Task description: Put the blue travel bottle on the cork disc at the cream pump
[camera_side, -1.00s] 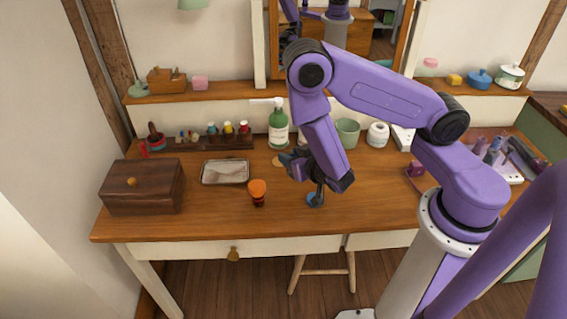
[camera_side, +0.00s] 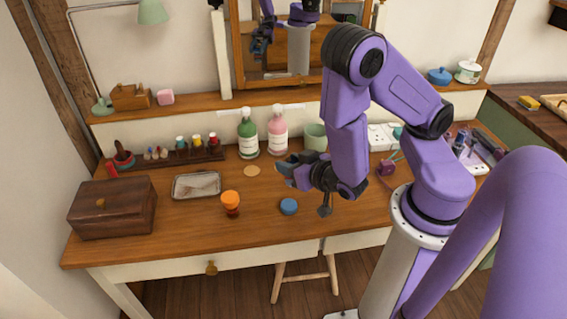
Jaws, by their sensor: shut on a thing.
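My gripper (camera_side: 287,171) is above the desk, right of the cork disc, and turned toward the left. It is shut on a small bluish shape at its jaws, apparently the blue travel bottle; its outline is hard to make out against the dark fingers. The cork disc (camera_side: 252,171) lies flat and bare on the desk. Behind it stand a green pump bottle (camera_side: 248,138) and a pink pump bottle (camera_side: 277,138), both with pale labels; I cannot tell which is the cream pump.
A round blue tin (camera_side: 289,206) and an orange-topped jar (camera_side: 231,203) stand in front of the disc. A metal tray (camera_side: 196,186) and a wooden box (camera_side: 112,207) lie left. A green cup (camera_side: 315,137) stands behind my gripper. The desk around the disc is clear.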

